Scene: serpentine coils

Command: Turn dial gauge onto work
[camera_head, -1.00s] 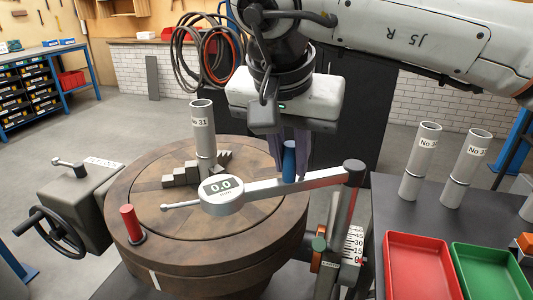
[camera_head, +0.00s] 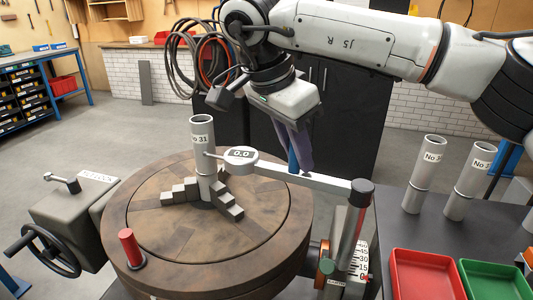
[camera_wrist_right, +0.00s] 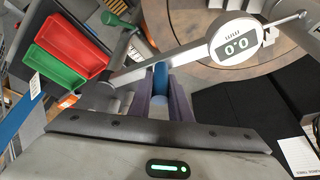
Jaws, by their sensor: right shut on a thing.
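The dial gauge (camera_head: 240,156) has a round face reading 0.0 and sits on a swing arm (camera_head: 320,179) pivoted on a post (camera_head: 352,235) right of the round table. Its probe tip points left, at or very near the upright tube marked No 31 (camera_head: 203,150); I cannot tell whether they touch. My right gripper (camera_head: 296,165) is shut on the blue handle (camera_head: 292,160) of the swing arm. In the right wrist view, the handle (camera_wrist_right: 160,77) stands between the fingers and the gauge face (camera_wrist_right: 234,42) reads 0.0. My left gripper is not in view.
The tube stands among stepped jaws (camera_head: 180,192) on the round table (camera_head: 150,225). A red peg (camera_head: 131,246) stands at its front left. Two more tubes (camera_head: 424,175) (camera_head: 467,181), a red tray (camera_head: 425,275) and a green tray (camera_head: 495,280) are on the right bench. A handwheel (camera_head: 45,250) is at left.

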